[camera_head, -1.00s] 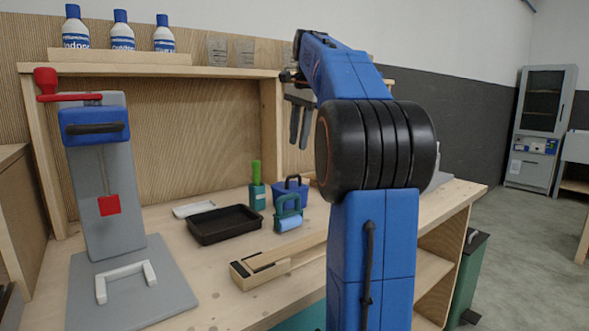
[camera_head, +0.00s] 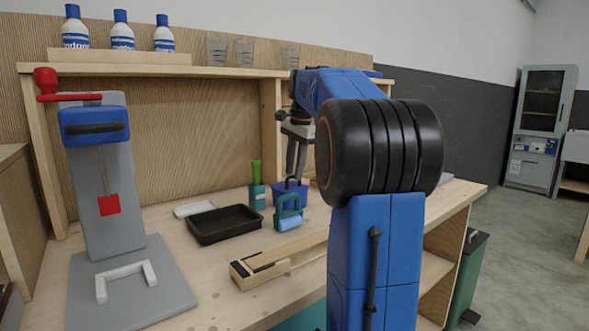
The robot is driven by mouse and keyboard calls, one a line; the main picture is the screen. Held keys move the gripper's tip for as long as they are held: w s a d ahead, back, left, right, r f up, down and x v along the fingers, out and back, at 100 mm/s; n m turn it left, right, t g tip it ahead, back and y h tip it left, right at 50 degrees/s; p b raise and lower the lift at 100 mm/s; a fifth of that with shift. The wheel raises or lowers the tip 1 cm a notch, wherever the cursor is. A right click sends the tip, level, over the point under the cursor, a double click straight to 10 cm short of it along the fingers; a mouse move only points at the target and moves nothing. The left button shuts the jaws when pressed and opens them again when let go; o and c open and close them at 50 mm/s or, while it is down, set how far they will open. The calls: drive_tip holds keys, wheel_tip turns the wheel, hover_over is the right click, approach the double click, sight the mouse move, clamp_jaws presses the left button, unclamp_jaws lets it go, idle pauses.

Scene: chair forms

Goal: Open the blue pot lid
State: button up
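The blue pot (camera_head: 284,198) stands on the workbench, right of the centre of the back area. Its lid (camera_head: 283,186) is on top, with a dark handle partly hidden by my fingers. My gripper (camera_head: 296,175) points down directly over the lid, its two fingers a little apart and their tips at about handle height. Nothing is seen held between them. I cannot tell whether the fingers touch the handle.
A black tray (camera_head: 225,224) lies further left. A shelf (camera_head: 180,70) with bottles runs above the back.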

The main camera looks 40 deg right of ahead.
clamp_jaws()
idle(1.3)
